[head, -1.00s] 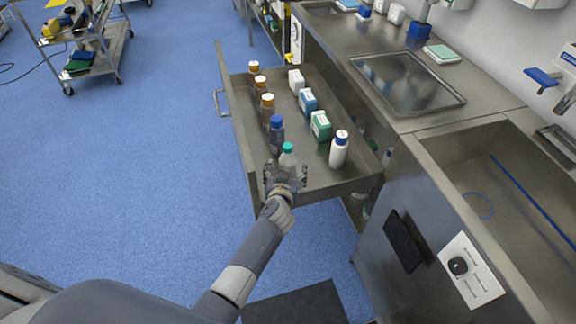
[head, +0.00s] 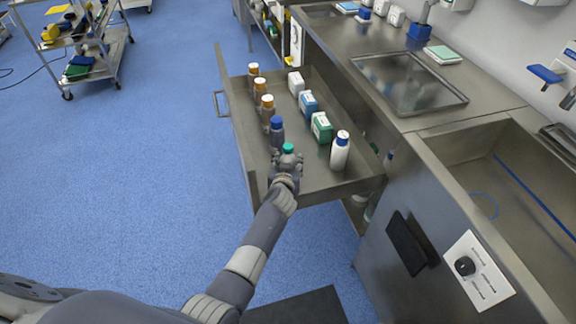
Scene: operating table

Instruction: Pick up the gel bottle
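A bottle with a green cap (head: 288,148) stands in the near end of the open drawer (head: 335,187); I take it for the gel bottle, though no label is readable. My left gripper (head: 287,158) is at this bottle, with its fingers around the body just below the cap. The gripper and wrist hide most of the bottle. Whether the fingers press on it or are still apart from it cannot be made out. My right gripper is out of view.
A blue-capped dark bottle (head: 276,131) stands just behind the green cap. A white bottle with a blue cap (head: 339,152) stands to the right. Several brown bottles and boxes fill the drawer farther back. The steel counter and sink (head: 500,190) are on the right.

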